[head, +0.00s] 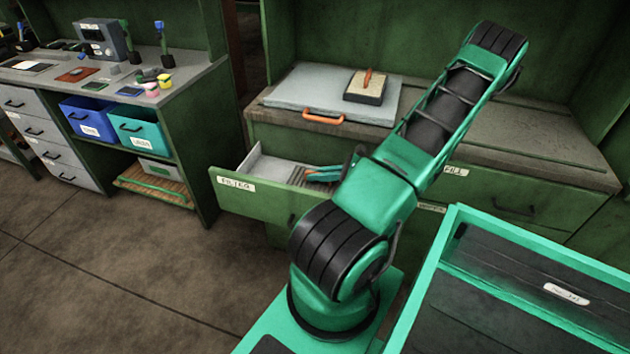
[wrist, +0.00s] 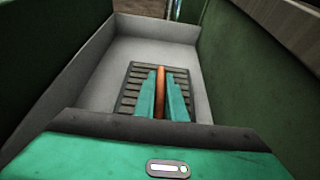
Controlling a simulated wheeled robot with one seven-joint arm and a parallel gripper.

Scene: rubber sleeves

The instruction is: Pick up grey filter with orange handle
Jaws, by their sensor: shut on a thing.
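A grey slatted filter (wrist: 128,99) with an orange bar handle (wrist: 161,88) is inside the open drawer in the wrist view. My gripper (wrist: 161,76) has its two teal fingers closed on either side of the handle. The filter's near edge is hidden behind my gripper's body. In the head view the filter (head: 297,175) shows only in part, in the drawer, with my gripper (head: 322,173) reaching in over it. I cannot tell whether the filter touches the drawer floor.
The pulled-out drawer (head: 249,198) has walls close around my gripper. On the counter above lie a grey panel (head: 300,90) with an orange handle and a dark block (head: 362,90) with an orange grip. A teal-rimmed bin (head: 540,240) stands at right. Floor at left is clear.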

